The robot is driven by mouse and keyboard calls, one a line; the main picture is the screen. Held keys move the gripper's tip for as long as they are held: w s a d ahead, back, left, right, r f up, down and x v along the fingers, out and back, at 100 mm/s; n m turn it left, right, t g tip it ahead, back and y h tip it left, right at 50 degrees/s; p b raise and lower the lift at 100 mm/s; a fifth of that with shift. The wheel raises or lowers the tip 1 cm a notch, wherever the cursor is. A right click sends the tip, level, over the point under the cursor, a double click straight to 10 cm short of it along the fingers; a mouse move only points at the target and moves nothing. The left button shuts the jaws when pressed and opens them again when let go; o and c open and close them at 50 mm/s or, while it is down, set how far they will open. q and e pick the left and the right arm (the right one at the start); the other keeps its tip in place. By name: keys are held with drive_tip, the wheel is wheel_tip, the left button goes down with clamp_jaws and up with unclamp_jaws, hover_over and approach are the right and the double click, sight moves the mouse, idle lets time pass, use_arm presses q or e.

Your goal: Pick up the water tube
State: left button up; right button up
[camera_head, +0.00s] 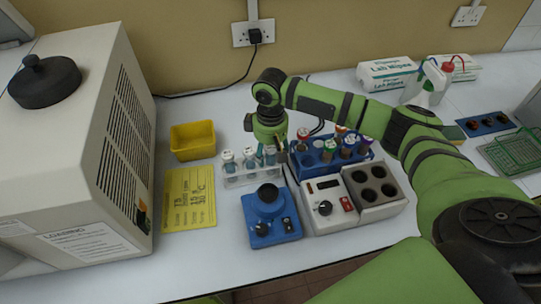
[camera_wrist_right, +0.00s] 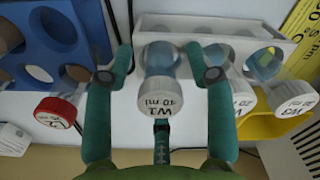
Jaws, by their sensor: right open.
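Several white-capped tubes stand in a white rack (camera_head: 240,181); the rack also shows in the wrist view (camera_wrist_right: 220,43). The tube labelled W1, 10 ml (camera_wrist_right: 157,97) lies between the two teal fingers of my right gripper (camera_wrist_right: 160,55), with a visible gap on each side. In the head view my right gripper (camera_head: 274,145) is at the right end of this rack, partly covering the tube (camera_head: 270,155) there. It is open and holds nothing. Another white-capped tube (camera_wrist_right: 240,100) and the tube labelled W3 (camera_wrist_right: 293,98) are beside it. My left gripper is not in view.
A blue rack (camera_head: 330,166) with several coloured-cap tubes stands close to the right. A blue device (camera_head: 268,215) and a white device with a knob (camera_head: 328,207) are in front. A yellow bin (camera_head: 193,140), a yellow card (camera_head: 189,200) and a large white machine (camera_head: 85,140) are left.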

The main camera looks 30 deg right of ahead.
clamp_jaws()
wheel_tip(320, 180, up, 9)
drive_tip(key=shift+f+b, duration=0.1)
drive_tip(key=shift+b, duration=1.05)
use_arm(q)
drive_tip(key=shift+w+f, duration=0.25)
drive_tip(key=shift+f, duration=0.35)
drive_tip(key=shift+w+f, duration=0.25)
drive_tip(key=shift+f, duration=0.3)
use_arm(e)
drive_tip(key=shift+r, duration=0.65)
